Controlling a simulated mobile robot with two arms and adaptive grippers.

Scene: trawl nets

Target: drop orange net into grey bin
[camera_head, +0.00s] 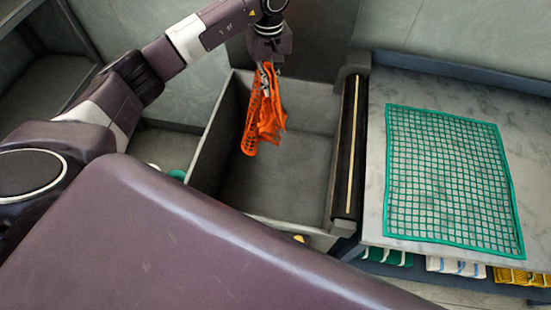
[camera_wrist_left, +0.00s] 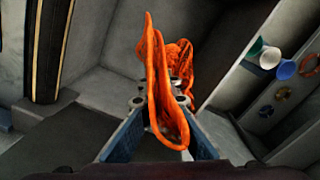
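The orange net (camera_head: 264,112) hangs in a crumpled bundle from my left gripper (camera_head: 267,68). In the head view it is over the open grey bin (camera_head: 206,140), with the bin's inside walls and floor showing around it. In the left wrist view the orange net (camera_wrist_left: 165,85) is pinched between the two fingers of my left gripper (camera_wrist_left: 160,103), and loops of it stand up past the fingertips. The net's lower end appears to hang clear of the bin floor, though its exact height is hard to tell. My right gripper is not in view.
A dark roller (camera_head: 349,145) with a pale strip runs along the bin's right side. Right of it, a marble-topped table (camera_head: 372,200) carries a flat green net (camera_head: 447,175). Folded green, white and yellow nets sit below its front edge. Grey shelving (camera_head: 85,25) stands at left.

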